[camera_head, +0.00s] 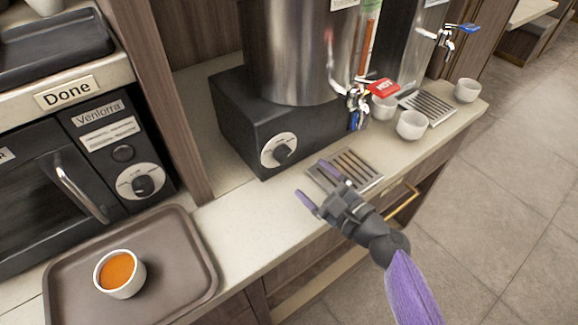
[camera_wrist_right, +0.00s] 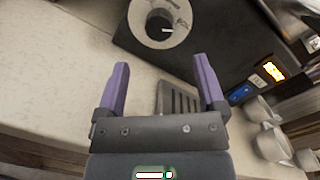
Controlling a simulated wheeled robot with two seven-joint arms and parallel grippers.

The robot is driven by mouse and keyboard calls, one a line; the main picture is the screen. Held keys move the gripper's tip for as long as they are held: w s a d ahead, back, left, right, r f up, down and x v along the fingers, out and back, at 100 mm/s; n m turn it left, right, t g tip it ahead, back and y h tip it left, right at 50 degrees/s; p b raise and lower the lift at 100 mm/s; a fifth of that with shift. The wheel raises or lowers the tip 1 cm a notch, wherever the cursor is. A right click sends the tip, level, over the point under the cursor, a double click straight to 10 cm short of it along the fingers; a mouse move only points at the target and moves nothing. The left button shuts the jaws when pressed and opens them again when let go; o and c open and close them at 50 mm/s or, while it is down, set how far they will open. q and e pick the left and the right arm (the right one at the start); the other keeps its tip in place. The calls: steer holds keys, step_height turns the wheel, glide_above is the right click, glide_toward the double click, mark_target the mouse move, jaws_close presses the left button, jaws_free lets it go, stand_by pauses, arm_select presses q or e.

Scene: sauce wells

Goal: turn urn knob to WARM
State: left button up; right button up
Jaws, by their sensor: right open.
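The urn (camera_head: 285,60) is a steel cylinder on a black base (camera_head: 235,115) on the counter. Its knob (camera_head: 283,153) is black on a round white dial on the base's front. The dial's lettering is too small to read. The knob (camera_wrist_right: 158,27) also shows at the top of the right wrist view. My right gripper (camera_head: 318,184) is open and empty, above the counter in front of the base and apart from the knob, to its lower right. In the right wrist view its two purple fingers (camera_wrist_right: 161,78) point toward the base. My left gripper is not in view.
A slotted drip tray (camera_head: 350,168) lies below the urn's tap (camera_head: 358,98), beside my right gripper. White cups (camera_head: 411,125) stand to the right. At left, an oven (camera_head: 50,195) stands behind a brown tray (camera_head: 190,290) with a cup of orange sauce (camera_head: 118,272).

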mark_target(286, 157)
steer(key=b+x, duration=0.1)
steer(key=x, duration=0.6)
steer(key=shift+w+a+r, duration=0.1)
steer(key=shift+w+a, duration=0.05)
steer(key=shift+a, duration=0.1)
jaws_close()
